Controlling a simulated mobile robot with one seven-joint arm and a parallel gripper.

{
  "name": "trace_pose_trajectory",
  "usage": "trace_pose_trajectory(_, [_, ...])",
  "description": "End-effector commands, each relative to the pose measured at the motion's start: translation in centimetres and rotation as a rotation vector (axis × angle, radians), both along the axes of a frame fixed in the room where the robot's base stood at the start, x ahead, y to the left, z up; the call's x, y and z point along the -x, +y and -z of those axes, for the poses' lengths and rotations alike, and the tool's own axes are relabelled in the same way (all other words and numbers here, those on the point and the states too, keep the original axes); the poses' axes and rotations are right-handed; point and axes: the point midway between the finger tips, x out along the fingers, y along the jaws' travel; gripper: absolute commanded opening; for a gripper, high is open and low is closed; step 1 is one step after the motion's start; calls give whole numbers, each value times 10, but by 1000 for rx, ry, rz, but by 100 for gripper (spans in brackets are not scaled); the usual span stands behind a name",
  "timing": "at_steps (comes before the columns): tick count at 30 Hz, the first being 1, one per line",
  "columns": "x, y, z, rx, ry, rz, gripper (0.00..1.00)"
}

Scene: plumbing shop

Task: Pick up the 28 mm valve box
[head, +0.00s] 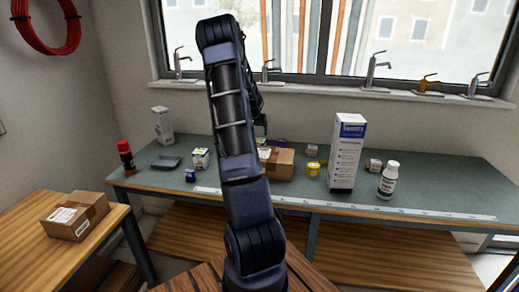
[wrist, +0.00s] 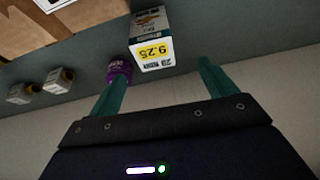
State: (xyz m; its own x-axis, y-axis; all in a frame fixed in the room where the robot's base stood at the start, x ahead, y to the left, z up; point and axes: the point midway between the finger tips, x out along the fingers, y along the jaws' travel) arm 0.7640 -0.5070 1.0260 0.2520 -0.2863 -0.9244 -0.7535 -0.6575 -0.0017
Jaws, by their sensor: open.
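A small white box with a yellow label (wrist: 151,42) stands on the bench in the wrist view. Its label shows upside down with "9.25" and smaller print that looks like a size in mm, too blurred to be sure. My gripper (wrist: 163,68) is open and empty, its two teal fingers pointing toward the box, one on either side of its near end with a gap. In the head view I cannot make this box out; my arm covers that part of the bench. The gripper is mostly hidden there too.
A purple tin (wrist: 119,72) stands close beside the box. A cardboard carton (head: 283,165) lies near it. A tall white box (head: 346,152), a white bottle (head: 388,181), a yellow tin (head: 313,169) and another small box (head: 200,158) stand on the green bench (head: 440,185). The window sill lies behind.

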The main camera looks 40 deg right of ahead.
Motion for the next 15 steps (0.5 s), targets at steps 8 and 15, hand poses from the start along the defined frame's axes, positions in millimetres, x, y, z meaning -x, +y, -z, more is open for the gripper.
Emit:
trace_pose_trajectory(8, [-5,-9,23,2,4,4,84])
trace_pose_trajectory(15, [-12,-18,51,2,2,3,84])
